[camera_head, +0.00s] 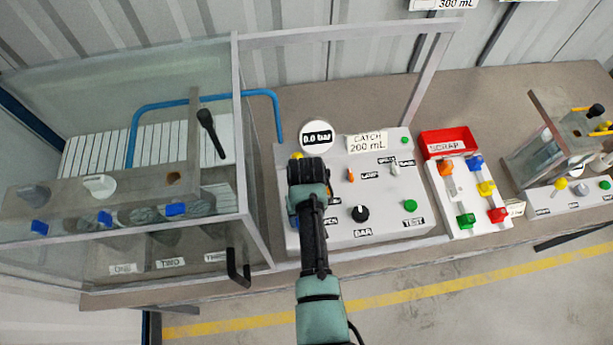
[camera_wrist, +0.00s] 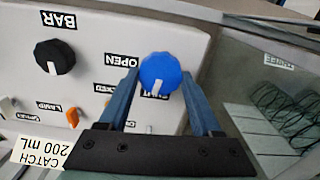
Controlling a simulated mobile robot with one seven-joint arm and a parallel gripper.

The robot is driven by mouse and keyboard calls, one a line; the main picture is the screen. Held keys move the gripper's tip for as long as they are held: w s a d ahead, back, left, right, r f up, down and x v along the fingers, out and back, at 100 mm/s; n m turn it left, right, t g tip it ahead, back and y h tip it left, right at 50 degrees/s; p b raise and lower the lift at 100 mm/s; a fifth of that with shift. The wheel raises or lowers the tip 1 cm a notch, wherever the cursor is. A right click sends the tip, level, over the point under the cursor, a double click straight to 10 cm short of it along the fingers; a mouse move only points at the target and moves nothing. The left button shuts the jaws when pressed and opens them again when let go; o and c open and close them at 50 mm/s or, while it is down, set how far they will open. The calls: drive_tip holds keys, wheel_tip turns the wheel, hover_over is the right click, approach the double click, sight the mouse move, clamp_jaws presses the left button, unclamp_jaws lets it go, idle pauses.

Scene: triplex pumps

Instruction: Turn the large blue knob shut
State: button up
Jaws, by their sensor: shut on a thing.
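The large blue knob (camera_wrist: 162,68) stands on the white panel in the wrist view. My gripper (camera_wrist: 160,75) is shut on it, with one blue-grey finger at each side. A white mark on the knob points down in that view, towards a partly covered SHUT label (camera_wrist: 155,96). An OPEN label (camera_wrist: 122,61) lies to the knob's upper left. In the head view my gripper (camera_head: 294,215) is over the left part of the panel (camera_head: 385,222), and my arm mostly hides the knob there.
A black BAR knob (camera_wrist: 54,57) and an orange lamp switch (camera_wrist: 72,117) stand nearby on the panel. A glass-walled enclosure (camera_head: 245,130) rises left of the panel. A gauge (camera_head: 317,137) reads 0.0 bar. A red scrap tray (camera_head: 449,143) is to the right.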

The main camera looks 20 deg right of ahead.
drive_tip(key=shift+r+n, duration=0.1)
drive_tip(key=shift+n, duration=0.8)
drive_tip(key=o, duration=1.4)
wheel_tip(320, 180, up, 13)
drive_tip(key=shift+f+b, duration=0.1)
drive_tip(key=shift+b, duration=0.9)
